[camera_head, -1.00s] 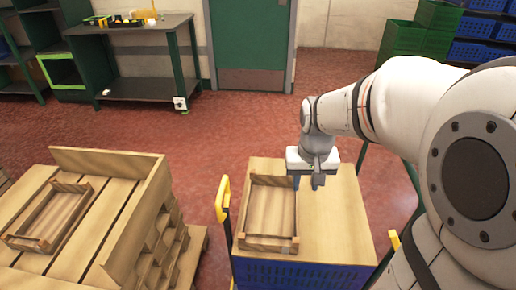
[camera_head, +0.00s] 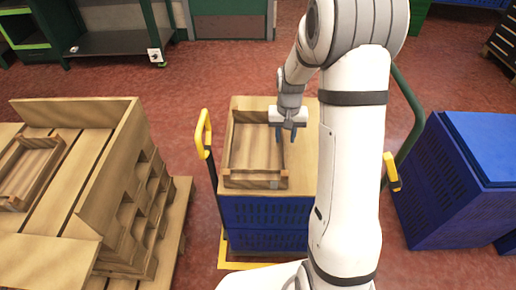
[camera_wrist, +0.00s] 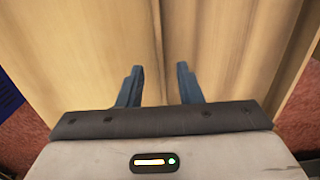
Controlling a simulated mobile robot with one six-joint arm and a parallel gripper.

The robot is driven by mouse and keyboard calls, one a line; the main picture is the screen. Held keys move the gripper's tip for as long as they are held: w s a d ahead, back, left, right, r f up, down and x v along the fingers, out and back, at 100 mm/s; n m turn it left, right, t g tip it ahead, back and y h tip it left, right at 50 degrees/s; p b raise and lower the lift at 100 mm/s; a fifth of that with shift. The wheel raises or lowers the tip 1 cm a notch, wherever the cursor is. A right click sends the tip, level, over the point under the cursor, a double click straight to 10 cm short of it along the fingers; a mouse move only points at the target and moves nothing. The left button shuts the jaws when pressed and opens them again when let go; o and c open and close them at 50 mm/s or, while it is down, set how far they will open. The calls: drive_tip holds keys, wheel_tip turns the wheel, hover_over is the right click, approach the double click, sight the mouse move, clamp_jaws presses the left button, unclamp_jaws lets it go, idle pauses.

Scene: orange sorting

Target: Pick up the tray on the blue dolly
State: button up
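A shallow wooden tray (camera_head: 255,182) lies on the wooden top of the blue dolly (camera_head: 265,213), toward its left side. The tray looks empty. My gripper (camera_head: 286,138) points down at the tray's right long wall, with its blue fingers apart. In the wrist view my gripper (camera_wrist: 159,82) is open, with the two fingers on either side of a thin wooden edge that runs away from the camera. I cannot tell whether the fingers touch the wall or how far above it they are. My arm hides part of the dolly's right side.
The dolly has a yellow handle (camera_head: 203,134) at left and another (camera_head: 391,172) at right. A wooden pallet stack (camera_head: 125,200) with another tray (camera_head: 28,168) stands at left. Blue crates (camera_head: 450,185) stand at right. Red floor is clear behind the dolly.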

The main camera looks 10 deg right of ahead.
sight(284, 141)
wheel_tip(284, 141, down, 4)
drive_tip(key=shift+w+r, duration=0.1)
drive_tip(key=shift+r, duration=0.15)
clamp_jaws()
drive_tip(key=shift+r, duration=0.1)
